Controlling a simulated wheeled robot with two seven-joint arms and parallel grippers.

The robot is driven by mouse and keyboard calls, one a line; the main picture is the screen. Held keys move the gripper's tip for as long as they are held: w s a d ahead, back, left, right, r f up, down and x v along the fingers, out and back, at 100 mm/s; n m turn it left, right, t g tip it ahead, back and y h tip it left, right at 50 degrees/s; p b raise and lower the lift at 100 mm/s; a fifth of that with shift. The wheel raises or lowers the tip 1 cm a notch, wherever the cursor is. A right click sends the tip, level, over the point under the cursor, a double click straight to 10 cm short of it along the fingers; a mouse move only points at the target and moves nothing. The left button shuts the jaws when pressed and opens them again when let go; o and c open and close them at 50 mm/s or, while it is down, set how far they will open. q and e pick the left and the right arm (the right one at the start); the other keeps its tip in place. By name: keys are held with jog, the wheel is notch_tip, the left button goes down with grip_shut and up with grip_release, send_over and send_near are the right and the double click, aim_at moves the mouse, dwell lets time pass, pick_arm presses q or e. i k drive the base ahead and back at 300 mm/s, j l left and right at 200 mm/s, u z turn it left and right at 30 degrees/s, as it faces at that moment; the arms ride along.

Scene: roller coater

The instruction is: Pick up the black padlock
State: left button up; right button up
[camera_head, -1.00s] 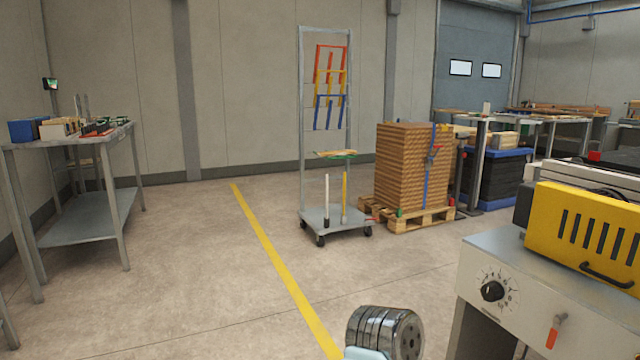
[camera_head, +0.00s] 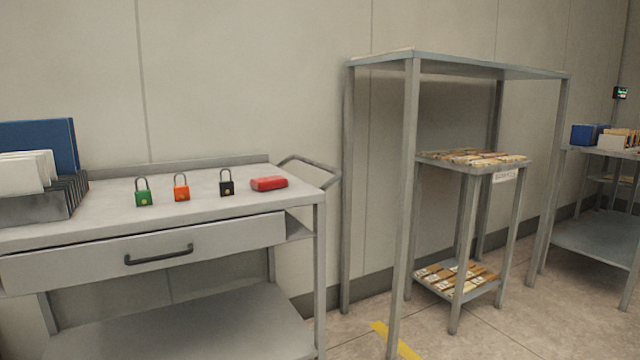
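The black padlock (camera_head: 227,184) stands upright on the top of a grey metal cart (camera_head: 100,213) at the left, its shackle pointing up. An orange padlock (camera_head: 181,189) and a green padlock (camera_head: 144,194) stand to its left. A red block-like object (camera_head: 269,183) lies just to its right, apart from it. Neither of my grippers is in view.
A file rack (camera_head: 50,203) with white and blue folders stands at the cart's left end. The cart has a drawer with a dark handle (camera_head: 158,254) and a push bar at right. A tall grey frame table (camera_head: 460,66) stands right of the cart. Floor shows between them.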

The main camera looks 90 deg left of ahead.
aim_at(227, 187)
jog(key=u, duration=3.45)
